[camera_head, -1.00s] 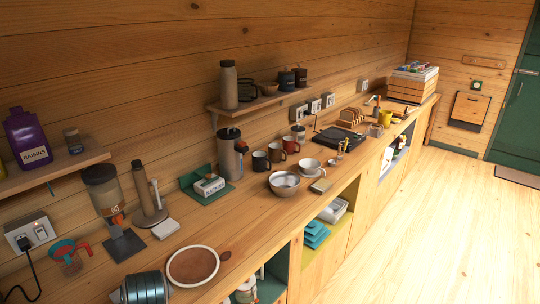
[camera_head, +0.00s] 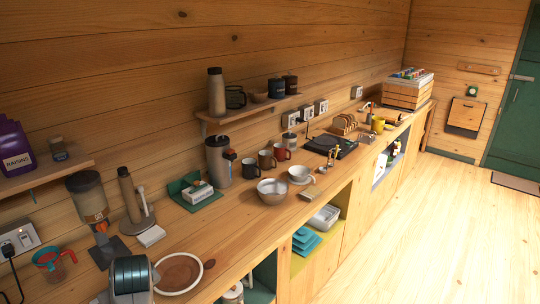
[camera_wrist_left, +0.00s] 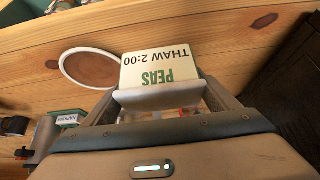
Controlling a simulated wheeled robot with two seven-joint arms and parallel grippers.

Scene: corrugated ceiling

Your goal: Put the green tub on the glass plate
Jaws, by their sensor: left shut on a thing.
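My left gripper (camera_wrist_left: 165,100) shows in the left wrist view, shut on a tub (camera_wrist_left: 160,68). Its pale face reads "PEAS" in green and "THAW 2:00", upside down in this view. Little of the tub's own colour shows. A round brown plate with a white rim lies on the counter in the left wrist view (camera_wrist_left: 95,68) and at the lower middle of the head view (camera_head: 180,272). I cannot tell whether it is glass, and no other clear glass plate stands out. The tub appears apart from it. My right gripper is not in view.
A long wooden counter holds a metal bowl (camera_head: 271,192), several mugs, a blender-like jar (camera_head: 90,203) and a green holder (camera_head: 196,192). A wall shelf (camera_head: 255,107) hangs above. Open cubbies below hold teal dishes (camera_head: 306,238). The floor at right (camera_head: 430,245) is clear.

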